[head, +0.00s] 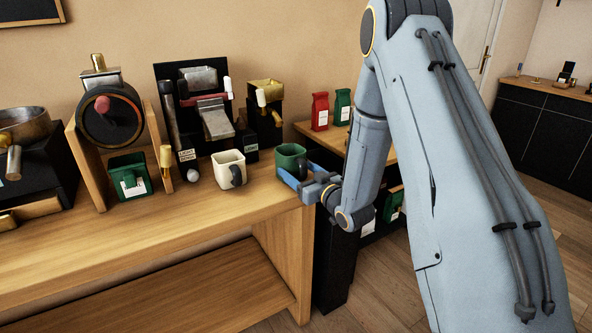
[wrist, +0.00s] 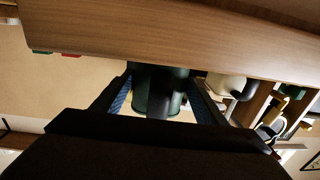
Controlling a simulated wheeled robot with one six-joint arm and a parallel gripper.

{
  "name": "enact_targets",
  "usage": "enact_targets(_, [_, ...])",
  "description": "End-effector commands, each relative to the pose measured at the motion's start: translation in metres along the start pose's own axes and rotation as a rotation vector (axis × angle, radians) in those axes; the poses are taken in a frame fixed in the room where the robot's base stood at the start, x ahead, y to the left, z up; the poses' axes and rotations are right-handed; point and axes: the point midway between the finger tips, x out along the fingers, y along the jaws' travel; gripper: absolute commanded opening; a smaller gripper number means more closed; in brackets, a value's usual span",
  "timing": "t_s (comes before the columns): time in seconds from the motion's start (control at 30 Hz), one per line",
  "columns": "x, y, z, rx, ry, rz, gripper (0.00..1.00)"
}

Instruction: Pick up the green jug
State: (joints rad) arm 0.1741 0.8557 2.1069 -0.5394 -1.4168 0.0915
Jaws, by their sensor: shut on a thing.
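The green jug (head: 291,155) is at the right end of the wooden counter, upright, with its dark handle toward the front right. My gripper (head: 296,175) reaches it from the right, with blue-lined fingers shut around its body. In the wrist view the jug (wrist: 155,92) sits between the two fingers of my gripper (wrist: 161,88), one on each side. The fingers hide part of its lower body in the head view. I cannot tell whether its base touches the counter.
A cream jug (head: 229,170) with a dark handle stands just left of the green jug. A green box with a white label (head: 129,177) and dark machines (head: 197,107) are further left. Red (head: 320,111) and green (head: 342,107) bags stand on a surface behind. The counter's front (head: 150,235) is clear.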

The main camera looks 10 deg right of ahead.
Motion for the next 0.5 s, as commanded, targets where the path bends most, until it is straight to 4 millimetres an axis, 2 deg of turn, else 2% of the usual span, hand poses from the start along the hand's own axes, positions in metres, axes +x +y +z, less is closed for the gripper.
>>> enact_targets(0.27, [0.0, 0.0, -0.017, -0.001, 0.002, 0.0, 0.27])
enact_targets(0.5, [0.0, 0.0, -0.057, -0.002, 0.004, 0.0, 0.27])
